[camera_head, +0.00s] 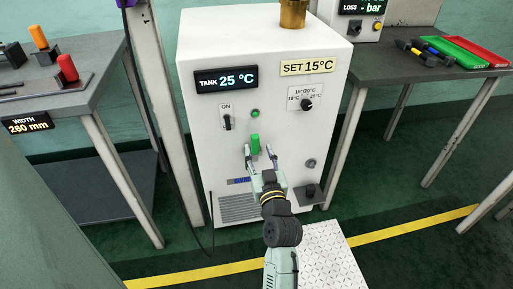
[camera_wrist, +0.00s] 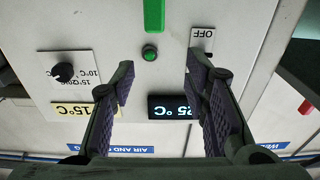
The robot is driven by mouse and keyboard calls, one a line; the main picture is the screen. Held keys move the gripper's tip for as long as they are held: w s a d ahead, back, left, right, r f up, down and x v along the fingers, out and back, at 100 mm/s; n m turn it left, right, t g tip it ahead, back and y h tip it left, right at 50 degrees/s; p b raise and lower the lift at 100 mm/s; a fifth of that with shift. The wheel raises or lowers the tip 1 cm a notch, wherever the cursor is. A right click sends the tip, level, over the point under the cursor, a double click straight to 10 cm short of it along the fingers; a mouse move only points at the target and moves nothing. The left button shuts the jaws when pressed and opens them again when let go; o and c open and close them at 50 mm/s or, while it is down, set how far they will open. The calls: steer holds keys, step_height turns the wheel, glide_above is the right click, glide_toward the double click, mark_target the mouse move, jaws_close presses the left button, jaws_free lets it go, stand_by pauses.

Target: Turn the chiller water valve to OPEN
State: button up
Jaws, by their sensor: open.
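The white chiller cabinet (camera_head: 225,75) stands upright in the middle of the head view. A green handle (camera_head: 255,144), apparently the valve handle, stands upright on its front, below a round green button or lamp (camera_head: 255,113). My gripper (camera_head: 260,154) is open in front of the handle, with one finger toward each side and nothing held. In the upside-down wrist view, the green handle (camera_wrist: 154,16) lies beyond the fingertips, roughly between their lines, and is cut off by the top edge. I cannot tell whether the fingers touch it. No OPEN mark is readable.
The cabinet front also carries an ON switch (camera_head: 227,122), a temperature dial (camera_head: 306,104), a TANK display reading 25 °C (camera_head: 226,79) and a SET 15 °C plate (camera_head: 309,67). Tables stand left (camera_head: 95,98) and right (camera_head: 400,68). A pale post (camera_head: 165,100) stands close left.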

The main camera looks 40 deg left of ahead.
mark_target(256, 143)
steer(key=w+a+f, duration=0.1)
steer(key=w+a, duration=0.1)
steer(key=w+a+f+p, duration=0.1)
steer(key=w+a, duration=0.1)
steer(key=w+a+f+p, duration=0.1)
steer(key=w+a, duration=0.2)
steer(key=shift+a+f, duration=0.1)
steer(key=shift+f, duration=0.05)
steer(key=shift+c, duration=0.4)
jaws_close()
stand_by(0.7)
